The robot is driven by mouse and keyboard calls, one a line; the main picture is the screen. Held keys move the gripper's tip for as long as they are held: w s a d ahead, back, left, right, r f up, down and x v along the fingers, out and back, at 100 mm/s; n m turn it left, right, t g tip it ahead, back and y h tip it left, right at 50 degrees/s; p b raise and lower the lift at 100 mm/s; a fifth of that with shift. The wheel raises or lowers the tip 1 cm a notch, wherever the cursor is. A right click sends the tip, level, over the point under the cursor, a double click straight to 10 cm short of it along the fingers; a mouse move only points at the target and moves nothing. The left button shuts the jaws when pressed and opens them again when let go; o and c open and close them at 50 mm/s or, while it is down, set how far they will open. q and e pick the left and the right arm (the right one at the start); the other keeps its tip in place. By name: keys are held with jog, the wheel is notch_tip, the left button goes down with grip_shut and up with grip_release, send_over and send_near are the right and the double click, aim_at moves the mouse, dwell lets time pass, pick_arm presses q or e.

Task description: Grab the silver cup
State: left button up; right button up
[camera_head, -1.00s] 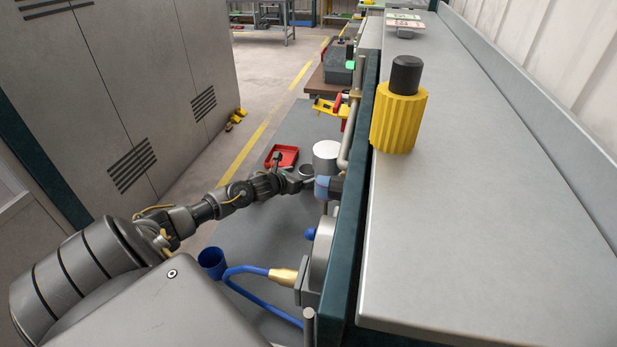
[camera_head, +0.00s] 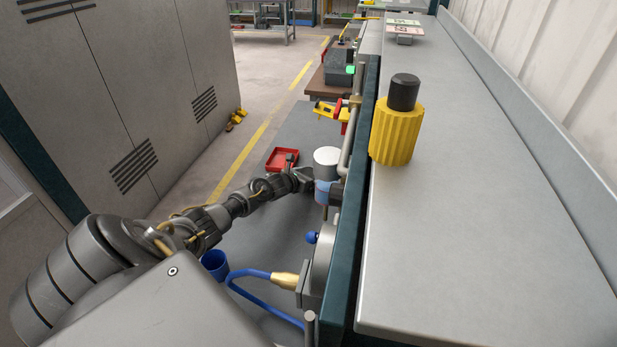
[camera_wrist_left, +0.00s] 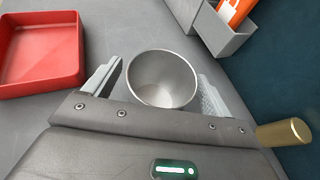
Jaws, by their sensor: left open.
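The silver cup (camera_wrist_left: 162,80) stands upright and open-topped in the left wrist view, its inside visible from above. The gripper body hides the cup's lower near side. I cannot tell whether either finger touches it. My right gripper is not in view.
A red tray (camera_head: 283,158) lies left of the cup. A grey holder (camera_wrist_left: 222,32) with an orange item is right of it.

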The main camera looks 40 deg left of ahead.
pick_arm(q)
jog(key=c, duration=1.1)
jog(key=shift+r, duration=0.1)
jog(key=shift+r, duration=0.6)
jog(key=s+a+r+b, duration=0.2)
jog(key=s+a+r, duration=0.1)
jog(key=r, duration=0.1)
jog(key=s+a+r+b, duration=0.3)
jog(key=a, duration=0.1)
jog(key=s+a+r+b, duration=0.2)
jog(key=s+a+r, duration=0.1)
jog(key=a+r, duration=0.1)
jog(key=shift+r+b, duration=0.3)
jog(key=shift+r, duration=0.05)
